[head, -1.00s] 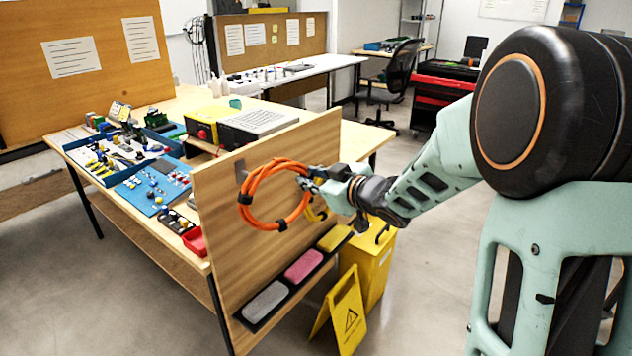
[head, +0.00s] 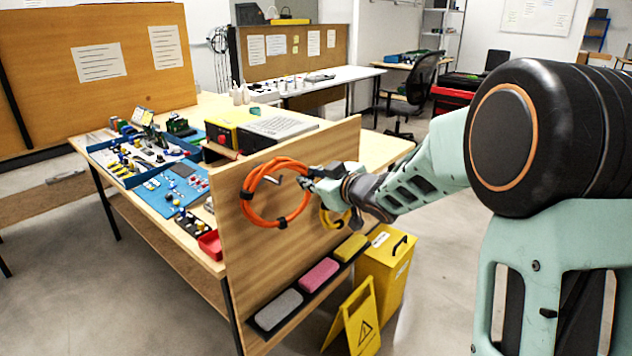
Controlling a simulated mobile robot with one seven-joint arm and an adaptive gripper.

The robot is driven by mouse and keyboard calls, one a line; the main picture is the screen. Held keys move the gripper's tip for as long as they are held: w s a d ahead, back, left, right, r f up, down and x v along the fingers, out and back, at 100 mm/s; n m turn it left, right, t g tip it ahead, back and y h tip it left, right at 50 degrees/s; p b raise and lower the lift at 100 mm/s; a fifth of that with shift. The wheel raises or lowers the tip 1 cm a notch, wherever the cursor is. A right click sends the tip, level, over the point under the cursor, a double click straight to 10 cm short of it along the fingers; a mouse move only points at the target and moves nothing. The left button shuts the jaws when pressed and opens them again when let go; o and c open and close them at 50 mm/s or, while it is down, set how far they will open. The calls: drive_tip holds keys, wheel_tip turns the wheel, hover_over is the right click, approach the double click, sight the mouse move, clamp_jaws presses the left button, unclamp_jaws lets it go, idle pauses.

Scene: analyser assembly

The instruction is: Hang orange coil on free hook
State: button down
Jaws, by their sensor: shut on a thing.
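The orange coil (head: 246,199) is a ring of cable with dark ties, held upright in front of the wooden panel (head: 250,255). My gripper (head: 306,184) is shut on the coil's right side. A metal hook (head: 273,180) shows through the coil's opening, near its upper part. I cannot tell whether the hook's tip passes through the ring or lies behind it. A yellow coil (head: 335,218) hangs on the panel just right of and below my gripper, partly hidden by it.
A ledge low on the panel holds a grey block (head: 279,310), a pink block (head: 319,274) and a yellow block (head: 351,247). A yellow bin (head: 385,268) and a yellow floor sign (head: 358,318) stand beside it. The workbench behind carries blue trays (head: 170,190) and parts.

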drive_tip(key=shift+w+a+b, duration=0.35)
drive_tip(key=shift+w+a, duration=0.3)
drive_tip(key=shift+a, duration=0.2)
drive_tip(key=shift+w+a+f+b, duration=0.15)
drive_tip(key=shift+a+f+b, duration=0.1)
drive_tip(key=shift+f+b, duration=0.4)
drive_tip(key=shift+w+a+f+b, duration=0.15)
drive_tip(key=shift+a+f+b, duration=0.2)
drive_tip(key=shift+f, duration=0.35)
drive_tip(key=shift+d, duration=0.1)
